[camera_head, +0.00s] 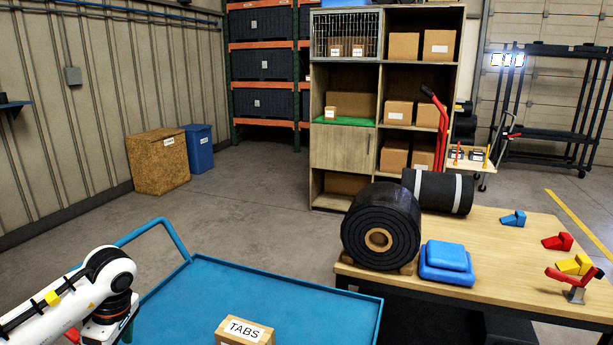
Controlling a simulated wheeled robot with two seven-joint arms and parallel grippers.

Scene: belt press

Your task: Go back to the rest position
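My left arm (75,295) comes in from the lower left, beside the blue cart's handle. Its white links and dark joint show, but its gripper is out of the picture or hidden below the frame's bottom edge. My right arm and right gripper do not show. No held object is visible.
A blue cart (300,290) stands close in front, with a TABS box (244,331) on it. A wooden table (493,233) at the right bears a black belt roll (368,217), a blue block (447,258) and small coloured pieces. Open floor (250,190) lies behind the cart.

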